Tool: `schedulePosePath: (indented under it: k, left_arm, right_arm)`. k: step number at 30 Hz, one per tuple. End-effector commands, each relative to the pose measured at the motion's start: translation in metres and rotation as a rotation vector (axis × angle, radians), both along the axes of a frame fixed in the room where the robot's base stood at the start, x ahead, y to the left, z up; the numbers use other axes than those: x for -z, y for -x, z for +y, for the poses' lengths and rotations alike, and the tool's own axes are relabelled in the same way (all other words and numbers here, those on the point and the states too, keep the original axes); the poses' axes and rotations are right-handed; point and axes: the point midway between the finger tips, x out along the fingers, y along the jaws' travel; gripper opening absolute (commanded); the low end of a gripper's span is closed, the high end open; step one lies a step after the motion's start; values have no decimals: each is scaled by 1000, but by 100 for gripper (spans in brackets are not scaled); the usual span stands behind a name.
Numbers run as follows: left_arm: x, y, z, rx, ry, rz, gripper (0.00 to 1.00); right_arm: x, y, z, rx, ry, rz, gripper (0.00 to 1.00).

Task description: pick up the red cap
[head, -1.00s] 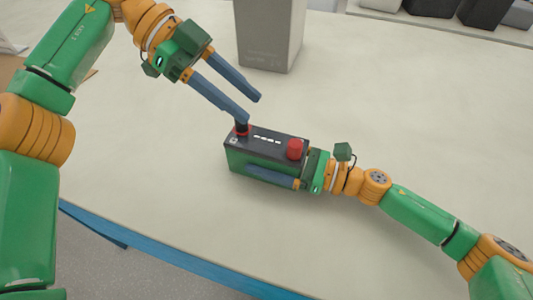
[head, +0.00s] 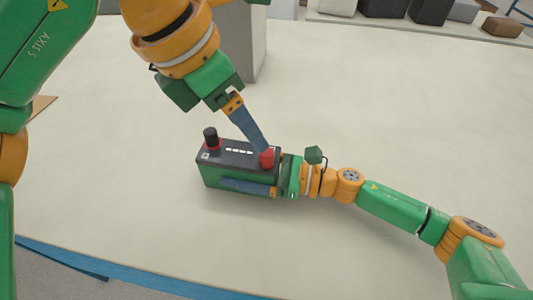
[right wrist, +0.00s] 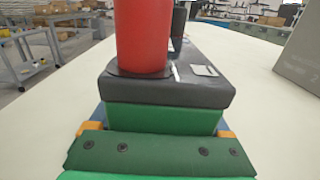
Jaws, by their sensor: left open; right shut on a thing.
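A battery with a green body (head: 212,176) and a dark top stands on the table. The red cap (head: 268,160) sits on its top near the right end; it looms large in the right wrist view (right wrist: 142,38).
A tall grey box (head: 242,45) stands behind the battery, partly hidden by my left arm; it also shows in the right wrist view (right wrist: 302,55). Several dark and grey blocks (head: 432,11) line the far edge. The table (head: 400,110) right of the battery is clear.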

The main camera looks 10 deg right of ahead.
Motion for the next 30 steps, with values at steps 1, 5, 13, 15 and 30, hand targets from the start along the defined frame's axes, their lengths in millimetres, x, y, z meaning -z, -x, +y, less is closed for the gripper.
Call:
schedulePosePath:
  k: [1,5,13,15,30]
  left_arm:
    - [10,-1,-3,2,-1,5,66]
    - [26,-5,-10,0,0,5,66]
    - [68,-15,-29,-4,1,7,66]
    - [72,-16,-30,-4,2,6,66]
    - [72,-17,-30,-6,3,5,0]
  right_arm:
    - [0,0,0,-1,0,1,0]
    - [0,0,0,0,0,1,0]
    - [0,0,0,0,0,1,0]
    - [0,0,0,0,0,1,0]
    - [0,0,0,0,0,1,0]
